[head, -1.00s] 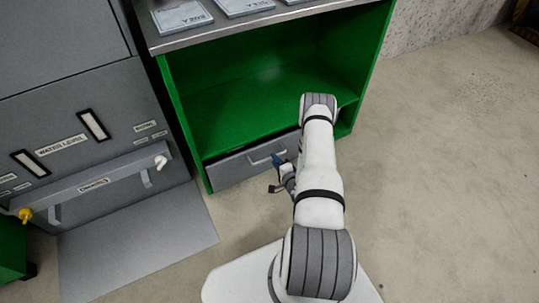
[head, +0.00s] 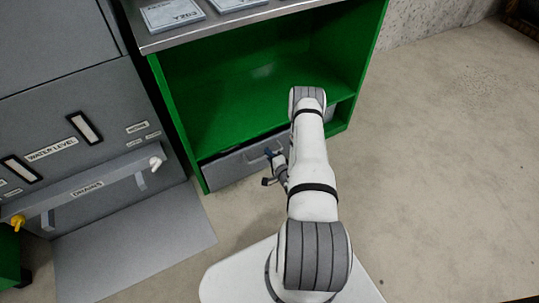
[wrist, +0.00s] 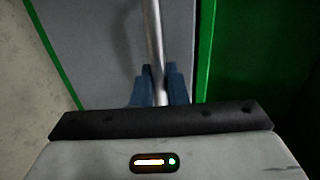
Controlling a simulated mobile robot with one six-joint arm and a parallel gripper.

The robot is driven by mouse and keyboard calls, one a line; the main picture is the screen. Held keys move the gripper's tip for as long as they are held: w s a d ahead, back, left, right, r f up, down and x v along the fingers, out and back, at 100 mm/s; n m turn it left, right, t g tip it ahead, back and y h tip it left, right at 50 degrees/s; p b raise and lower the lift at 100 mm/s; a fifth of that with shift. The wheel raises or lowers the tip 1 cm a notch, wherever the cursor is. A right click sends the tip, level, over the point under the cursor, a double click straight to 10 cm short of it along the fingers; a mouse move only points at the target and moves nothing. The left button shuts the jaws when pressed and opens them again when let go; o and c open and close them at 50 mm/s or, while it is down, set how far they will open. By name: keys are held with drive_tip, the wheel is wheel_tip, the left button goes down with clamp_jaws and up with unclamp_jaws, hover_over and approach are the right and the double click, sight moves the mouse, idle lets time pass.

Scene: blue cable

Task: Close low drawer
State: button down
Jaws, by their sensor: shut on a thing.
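The low drawer (head: 228,170) has a grey front and sits at the bottom of the green cabinet. A dark gap shows along its top edge; I cannot tell exactly how far it stands out. Its pale bar handle (head: 254,158) runs across the front. My gripper (head: 270,155) is at the right part of the handle, partly hidden by my arm. In the wrist view, the blue fingers of my gripper (wrist: 159,85) are shut on the metal handle (wrist: 152,35), one on each side. The grey drawer front (wrist: 95,45) lies behind them.
The green cabinet (head: 225,95) has an open, empty shelf space above the drawer and a metal top with cards. A grey machine (head: 80,130) with levers stands at the left, over a grey floor plate (head: 140,235). The floor (head: 440,170) at the right is clear.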

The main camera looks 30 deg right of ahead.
sight(264, 147)
drive_tip(key=w+b, duration=0.1)
drive_tip(key=w, duration=0.3)
drive_tip(key=shift+w+r, duration=0.1)
idle(0.3)
drive_tip(key=c, duration=1.5)
unclamp_jaws()
drive_tip(key=shift+c, duration=0.2)
drive_tip(key=p+v, duration=0.2)
drive_tip(key=v, duration=0.5)
drive_tip(key=shift+s, duration=0.45)
